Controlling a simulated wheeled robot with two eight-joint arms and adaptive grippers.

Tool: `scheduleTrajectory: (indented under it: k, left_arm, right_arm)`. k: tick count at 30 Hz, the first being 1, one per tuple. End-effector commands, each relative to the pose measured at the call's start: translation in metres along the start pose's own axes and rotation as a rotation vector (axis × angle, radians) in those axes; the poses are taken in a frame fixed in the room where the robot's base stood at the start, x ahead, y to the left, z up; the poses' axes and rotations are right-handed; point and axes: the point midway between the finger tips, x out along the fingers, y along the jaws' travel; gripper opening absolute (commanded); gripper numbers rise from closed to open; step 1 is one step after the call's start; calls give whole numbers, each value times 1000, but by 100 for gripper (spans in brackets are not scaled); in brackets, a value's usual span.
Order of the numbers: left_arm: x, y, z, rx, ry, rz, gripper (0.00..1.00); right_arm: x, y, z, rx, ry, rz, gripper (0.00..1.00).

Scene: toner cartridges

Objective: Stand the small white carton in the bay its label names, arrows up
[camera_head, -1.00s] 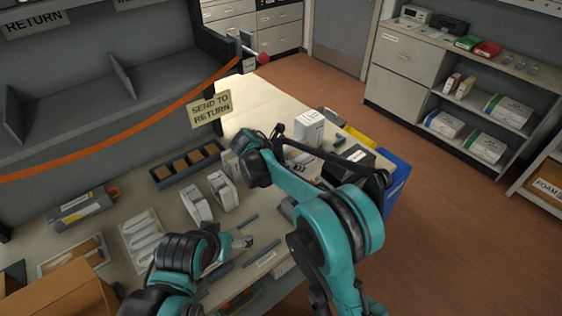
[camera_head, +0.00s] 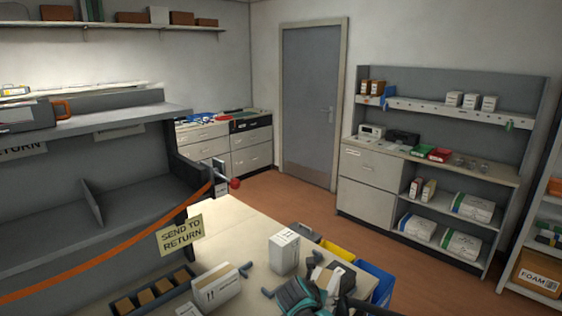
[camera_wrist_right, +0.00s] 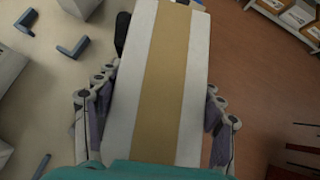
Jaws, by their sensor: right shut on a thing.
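My right gripper (camera_wrist_right: 155,125) is shut on a white carton (camera_wrist_right: 115,70) with a broad tan band down its face; its fingers press on both sides. In the head view my right gripper is at the bottom edge, with a white piece beside it that is probably this carton (camera_head: 328,278). Its label and arrows cannot be read. A white carton (camera_head: 284,253) stands upright on the table to the left of the gripper. Another white carton (camera_head: 217,287) with up arrows stands further left. Dark corner brackets (camera_wrist_right: 72,48) lie on the table. My left gripper is out of view.
A compartmented dark tray (camera_head: 155,293) is at the bottom left. Yellow (camera_head: 338,250) and blue (camera_head: 376,283) bins stand at the table's right side. Bare table (camera_head: 235,220) lies behind the upright carton.

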Motion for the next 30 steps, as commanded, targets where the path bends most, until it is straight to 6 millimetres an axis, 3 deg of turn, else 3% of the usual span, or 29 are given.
scheduleTrajectory:
  k: [1,6,12,18,30]
  left_arm:
    - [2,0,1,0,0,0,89]
    - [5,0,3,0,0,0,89]
    - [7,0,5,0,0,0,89]
    - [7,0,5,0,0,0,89]
    - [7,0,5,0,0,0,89]
  right_arm:
    - [-3,-16,-2,-11,0,13,18]
    - [-14,-57,-11,-64,-1,65,18]
    - [-25,-88,-23,-105,-1,108,18]
    - [-29,-99,-28,-123,-1,124,18]
    - [-30,-99,-28,-125,0,125,18]
